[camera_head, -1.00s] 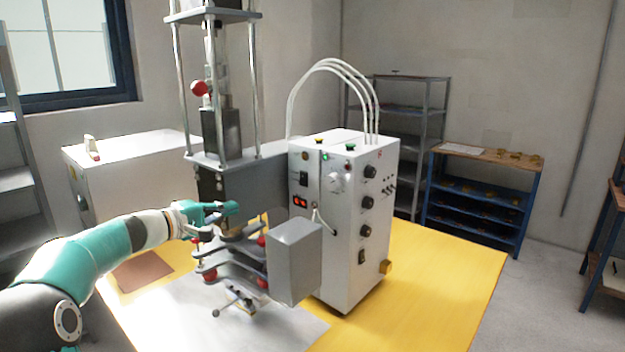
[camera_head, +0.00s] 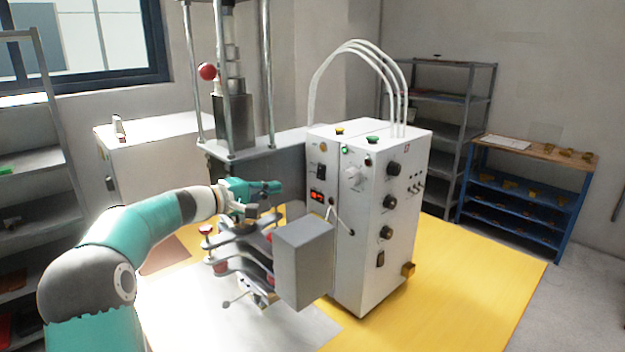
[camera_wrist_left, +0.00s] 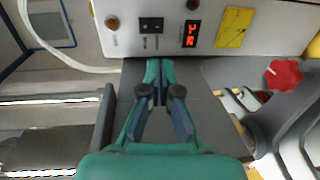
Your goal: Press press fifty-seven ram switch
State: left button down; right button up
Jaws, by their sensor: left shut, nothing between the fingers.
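The press (camera_head: 233,118) stands at the back with steel rods and a dark ram block. Its white control box (camera_head: 345,250) stands to the right, with a black switch (camera_head: 321,171) above a red display (camera_head: 317,195) on its front. The wrist view shows a black switch plate (camera_wrist_left: 151,25) beside the lit display (camera_wrist_left: 191,33). I cannot read a label naming the ram switch. My left gripper (camera_head: 275,187) is shut and empty, left of the box front and apart from it. In the wrist view its fingertips (camera_wrist_left: 160,82) point toward the panel below the switch plate. My right gripper is not in view.
A clamp-like fixture with red knobs (camera_head: 220,267) and a grey block (camera_head: 304,262) stand below my left gripper, close to the box. A red knob (camera_wrist_left: 284,75) shows right of my fingers. White hoses arch above the box.

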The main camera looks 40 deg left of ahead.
aim_at(319, 178)
pick_arm(q)
jog(key=w+p, duration=0.2)
jog(key=w, duration=0.2)
jog(key=w+p, duration=0.2)
jog(key=w, duration=0.1)
jog(key=w+d+f+p, duration=0.1)
jog(key=w+p, duration=0.1)
jog(key=w, duration=0.2)
jog(key=shift+w, duration=0.35)
jog(key=shift+w+f, duration=0.3)
jog(key=shift+w, duration=0.35)
